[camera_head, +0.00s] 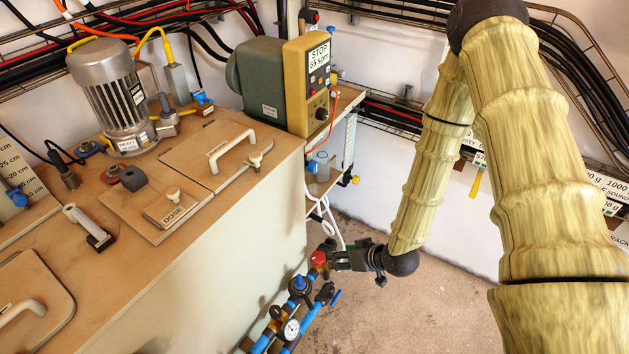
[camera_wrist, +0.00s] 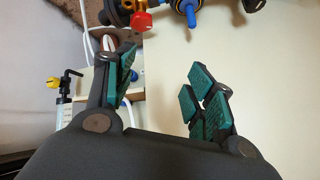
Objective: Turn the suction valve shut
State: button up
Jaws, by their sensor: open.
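Blue pipework (camera_head: 265,340) with several valves runs down beside the front of the cabinet. It carries a red knob (camera_head: 318,258), a blue valve (camera_head: 299,285), a blue lever (camera_head: 336,297) and a round gauge (camera_head: 291,329). I cannot read which one is the suction valve. My gripper (camera_head: 332,260) is at the red knob's right in the head view. In the wrist view my gripper (camera_wrist: 160,85) is open and empty, its green pads wide apart. There the red knob (camera_wrist: 142,20) and a blue handle (camera_wrist: 188,8) lie above the fingertips, apart from the pads.
The cabinet (camera_head: 235,215) stands left of the pipework, with a motor (camera_head: 110,90), lids and a "DOSE" plate on top. A beige-and-green "STOP" unit (camera_head: 290,85) is at the back. A shelf (camera_head: 320,185) with white hoses is behind the gripper. Floor (camera_head: 420,310) to the right is clear.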

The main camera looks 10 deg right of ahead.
jog(key=w+d+r+n+t+y+b, duration=0.1)
jog(key=w+r+n+t+y+b, duration=0.3)
jog(key=w+b, duration=0.55)
jog(key=n+t+y+b, duration=0.2)
jog(key=n+y+b, duration=0.1)
jog(key=y+b, duration=0.1)
send_near(317, 167)
jog(key=b+x, duration=0.2)
jog(key=x, duration=0.9)
jog(key=shift+s+a, duration=0.1)
jog(key=c, duration=1)
